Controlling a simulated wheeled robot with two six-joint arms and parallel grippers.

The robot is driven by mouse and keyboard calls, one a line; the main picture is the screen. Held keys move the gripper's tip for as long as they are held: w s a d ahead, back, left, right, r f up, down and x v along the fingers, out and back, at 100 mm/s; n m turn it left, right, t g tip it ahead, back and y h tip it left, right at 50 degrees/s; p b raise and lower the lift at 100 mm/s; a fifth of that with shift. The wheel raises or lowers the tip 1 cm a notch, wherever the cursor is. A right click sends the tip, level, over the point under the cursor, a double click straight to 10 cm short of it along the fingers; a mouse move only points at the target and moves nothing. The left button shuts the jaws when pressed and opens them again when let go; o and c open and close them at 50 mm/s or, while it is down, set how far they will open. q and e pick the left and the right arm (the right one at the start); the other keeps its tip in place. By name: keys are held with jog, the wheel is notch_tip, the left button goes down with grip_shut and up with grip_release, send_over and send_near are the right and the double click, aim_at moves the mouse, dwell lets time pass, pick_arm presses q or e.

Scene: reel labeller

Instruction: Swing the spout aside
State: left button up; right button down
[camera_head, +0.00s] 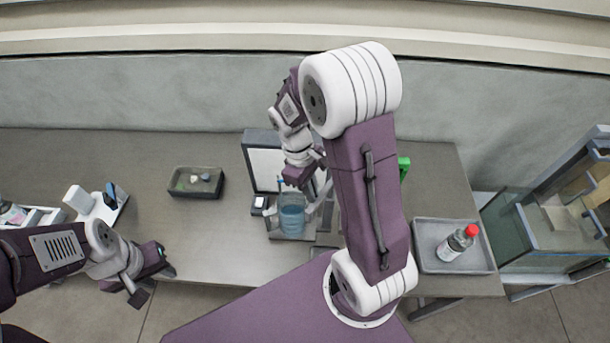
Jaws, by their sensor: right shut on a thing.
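A dispenser with a pale panel and a dark frame (262,158) stands near the middle of the table. A clear vessel of blue liquid (292,222) stands at its base. My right gripper (303,184) is just above this vessel, in front of the panel. It is shut on what appears to be the spout, a small part at the dispenser that my gripper and arm mostly hide. I cannot make out the spout's full shape or angle. My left gripper (153,279) is open and empty at the table's front left edge, well away from the dispenser.
A dark tray (176,193) with small items lies left of the dispenser. A white device (80,198) stands farther left. A grey tray (424,262) at the right holds a red-capped bottle (450,246). A glass-walled bin (500,238) stands beyond. The table's left middle is clear.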

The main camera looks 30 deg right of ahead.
jog(key=s+n, duration=0.2)
jog(key=n, duration=0.1)
jog(key=s+d+n+p, duration=0.1)
jog(key=shift+s+d+f+t+h, duration=0.1)
jog(key=shift+f+t+h, duration=0.2)
jog(key=shift+s+d, duration=0.1)
jog(key=shift+s, duration=0.05)
dwell(0.3)
dwell(0.4)
